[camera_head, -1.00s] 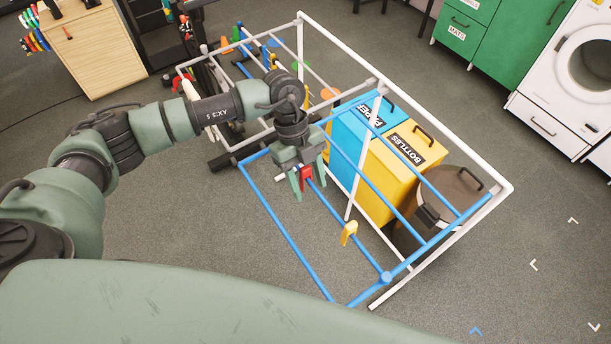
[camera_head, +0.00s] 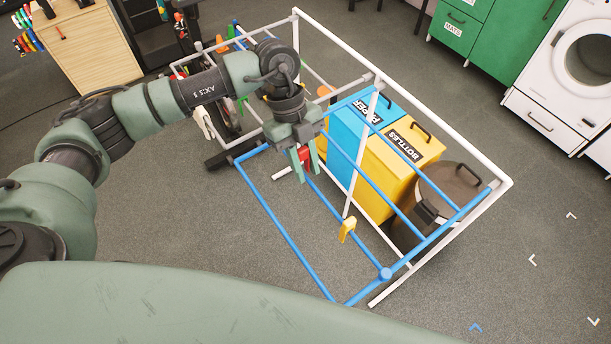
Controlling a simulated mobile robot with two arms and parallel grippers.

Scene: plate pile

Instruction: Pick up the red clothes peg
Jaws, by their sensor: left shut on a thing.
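The red clothes peg (camera_head: 305,153) is between the fingers of my left gripper (camera_head: 306,172), partly covered by them. The gripper is shut on it and points down over the blue rack. In the picture the peg sits above the line of the middle blue rail (camera_head: 330,205) and seems clear of it. My right gripper is not in view.
The rack has a white frame (camera_head: 440,120). Under it stand a blue bin (camera_head: 348,130), a yellow bin (camera_head: 385,170) and a brown-lidded bin (camera_head: 450,183). Floor is clear in front and right.

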